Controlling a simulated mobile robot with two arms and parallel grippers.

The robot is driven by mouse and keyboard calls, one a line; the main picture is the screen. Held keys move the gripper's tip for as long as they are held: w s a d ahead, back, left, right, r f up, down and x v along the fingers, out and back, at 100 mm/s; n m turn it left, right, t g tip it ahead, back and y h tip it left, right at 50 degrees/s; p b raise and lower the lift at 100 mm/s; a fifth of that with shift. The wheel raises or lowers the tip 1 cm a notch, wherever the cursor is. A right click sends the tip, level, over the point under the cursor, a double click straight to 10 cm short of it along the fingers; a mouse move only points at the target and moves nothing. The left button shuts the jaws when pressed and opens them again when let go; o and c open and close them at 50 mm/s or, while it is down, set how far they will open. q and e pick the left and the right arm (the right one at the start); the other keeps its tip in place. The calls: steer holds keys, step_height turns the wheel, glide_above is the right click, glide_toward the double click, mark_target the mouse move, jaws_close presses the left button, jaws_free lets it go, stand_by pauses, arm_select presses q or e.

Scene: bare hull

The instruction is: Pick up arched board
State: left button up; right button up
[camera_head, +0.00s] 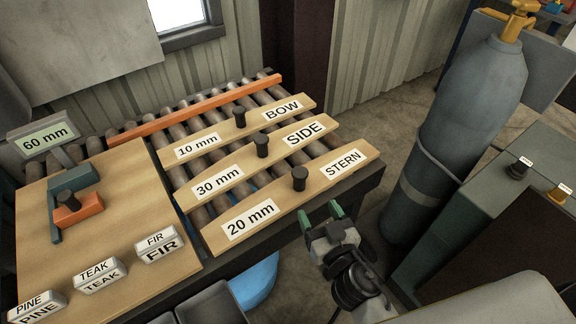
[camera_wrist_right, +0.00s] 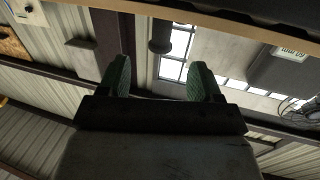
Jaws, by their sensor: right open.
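Three long wooden boards, each with a dark peg, lie side by side on a roller conveyor. They are labelled 10 mm BOW (camera_head: 215,133), 30 mm SIDE (camera_head: 240,167) and 20 mm STERN (camera_head: 276,203). I cannot tell for certain which one is the arched board. My right gripper (camera_head: 321,213) is open and empty, just in front of the STERN board's near edge, apart from it. In the right wrist view its green fingers (camera_wrist_right: 160,75) stand apart. A tan board edge (camera_wrist_right: 225,21) and a dark peg (camera_wrist_right: 160,36) show above them, upside down. My left gripper is not in view.
A wooden table (camera_head: 120,208) at left holds PINE, TEAK and FIR blocks and an orange and teal clamp-like tool (camera_head: 75,203). A 60 mm display (camera_head: 45,137) stands behind. A grey gas cylinder (camera_head: 465,110) and a green cabinet (camera_head: 490,200) are at right.

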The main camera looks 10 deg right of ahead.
mark_target(303, 182)
steer(key=w, duration=0.1)
steer(key=w+r+p, duration=0.1)
steer(key=w, duration=0.1)
steer(key=w+a, duration=0.1)
steer(key=shift+w+r+p, duration=0.15)
steer(key=shift+r+p, duration=0.1)
steer(key=shift+p, duration=0.05)
steer(key=shift+w+f, duration=0.2)
steer(key=shift+w, duration=0.9)
steer(key=w, duration=0.2)
steer(key=w+p, duration=0.1)
steer(key=w, duration=0.1)
steer(key=shift+w+a+f, duration=0.1)
steer(key=shift+a+f, duration=0.1)
steer(key=shift+f, duration=0.1)
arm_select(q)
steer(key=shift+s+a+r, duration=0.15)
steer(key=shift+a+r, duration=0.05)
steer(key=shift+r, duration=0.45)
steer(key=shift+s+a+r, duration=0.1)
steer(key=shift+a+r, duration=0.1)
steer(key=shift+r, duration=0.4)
arm_select(e)
steer(key=shift+c, duration=0.2)
steer(key=c, duration=1)
steer(key=shift+c, duration=0.7)
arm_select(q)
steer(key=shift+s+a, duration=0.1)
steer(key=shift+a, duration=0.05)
